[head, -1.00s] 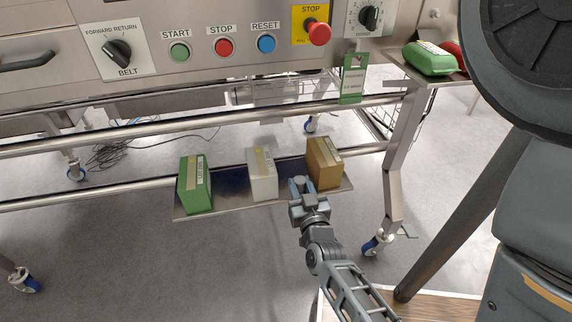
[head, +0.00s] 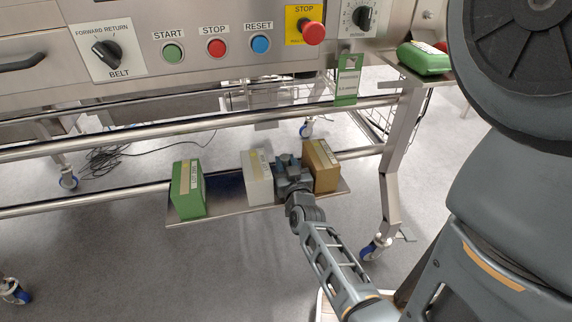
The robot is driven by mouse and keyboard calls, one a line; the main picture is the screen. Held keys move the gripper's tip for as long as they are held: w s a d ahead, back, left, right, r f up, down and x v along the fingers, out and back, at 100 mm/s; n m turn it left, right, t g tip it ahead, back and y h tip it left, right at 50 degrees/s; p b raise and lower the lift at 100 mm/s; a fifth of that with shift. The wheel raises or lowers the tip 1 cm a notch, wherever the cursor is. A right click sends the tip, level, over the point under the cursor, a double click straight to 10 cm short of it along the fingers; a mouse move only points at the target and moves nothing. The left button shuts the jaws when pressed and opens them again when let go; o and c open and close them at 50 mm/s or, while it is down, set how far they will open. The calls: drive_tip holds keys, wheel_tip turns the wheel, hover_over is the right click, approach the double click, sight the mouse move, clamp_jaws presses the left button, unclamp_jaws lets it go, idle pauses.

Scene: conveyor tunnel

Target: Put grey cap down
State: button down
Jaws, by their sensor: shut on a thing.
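My gripper (head: 288,163) is at the low shelf (head: 231,207), between the white box and the brown box. It is seen from behind and is shut on a small grey thing, taken as the grey cap, which is mostly hidden by the jaws and hard to tell from them. I cannot tell whether the cap touches the shelf.
On the shelf stand a green box (head: 188,188) at left, a white box (head: 257,178) and a brown box (head: 322,166). Bare shelf shows between green and white. Above are rails and the button panel (head: 213,58). A green pack (head: 424,60) lies upper right.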

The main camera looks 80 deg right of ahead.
drive_tip(key=c, duration=1.2)
unclamp_jaws()
drive_tip(key=shift+f, duration=0.1)
drive_tip(key=o, duration=0.4)
